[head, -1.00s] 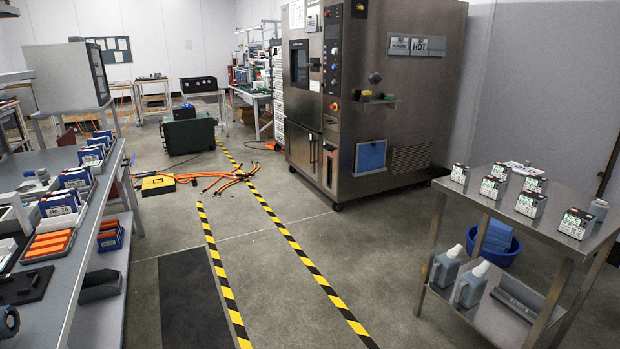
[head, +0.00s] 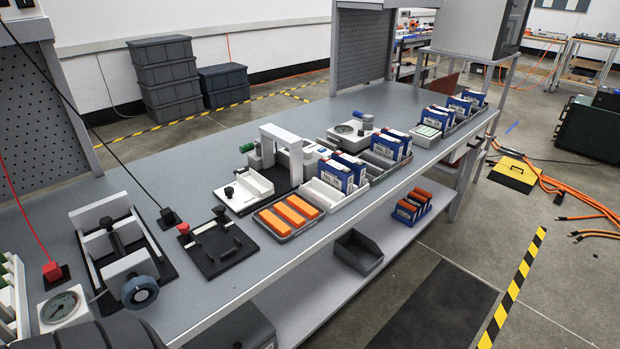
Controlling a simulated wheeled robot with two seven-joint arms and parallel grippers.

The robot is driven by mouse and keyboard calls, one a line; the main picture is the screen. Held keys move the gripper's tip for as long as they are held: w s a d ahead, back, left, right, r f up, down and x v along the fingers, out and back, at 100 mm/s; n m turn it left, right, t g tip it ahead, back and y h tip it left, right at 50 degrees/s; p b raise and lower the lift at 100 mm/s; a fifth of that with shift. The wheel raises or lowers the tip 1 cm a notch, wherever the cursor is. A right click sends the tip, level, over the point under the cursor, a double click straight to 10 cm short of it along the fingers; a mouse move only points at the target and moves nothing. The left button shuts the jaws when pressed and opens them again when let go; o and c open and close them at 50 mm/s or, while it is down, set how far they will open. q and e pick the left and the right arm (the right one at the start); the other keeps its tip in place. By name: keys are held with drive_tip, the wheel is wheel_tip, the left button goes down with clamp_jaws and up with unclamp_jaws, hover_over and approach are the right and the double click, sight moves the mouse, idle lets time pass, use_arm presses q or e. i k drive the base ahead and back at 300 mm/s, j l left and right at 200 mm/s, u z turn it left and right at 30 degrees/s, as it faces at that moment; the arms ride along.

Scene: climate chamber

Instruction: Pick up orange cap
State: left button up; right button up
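Several orange bar-shaped pieces (head: 289,216) lie side by side in a grey tray (head: 268,231) near the front edge of the long grey workbench (head: 215,278). They are the plainest orange parts on the bench top; I cannot tell for sure that they are caps. Blue boxes with orange tops (head: 407,209) stand in a rack on the lower shelf. Neither of my grippers is in view.
Left of the orange pieces are a black plate fixture (head: 222,250) and a clamp with a blue knob (head: 140,292). A white press frame (head: 290,143) stands behind them, and blue boxes (head: 336,176) at their right. Bare bench lies in front of the plate fixture.

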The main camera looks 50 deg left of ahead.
sight(285, 212)
drive_tip(key=i+u, duration=0.25)
drive_tip(key=i, duration=0.2)
drive_tip(key=i+u, duration=0.25)
drive_tip(key=i, duration=0.2)
drive_tip(key=i+l+u, duration=0.15)
drive_tip(key=i+u, duration=0.15)
drive_tip(key=i, duration=0.15)
drive_tip(key=i+l+u, duration=0.25)
drive_tip(key=i, duration=0.15)
drive_tip(key=i+l+u, duration=0.25)
drive_tip(key=i+l, duration=0.05)
drive_tip(key=i, duration=0.1)
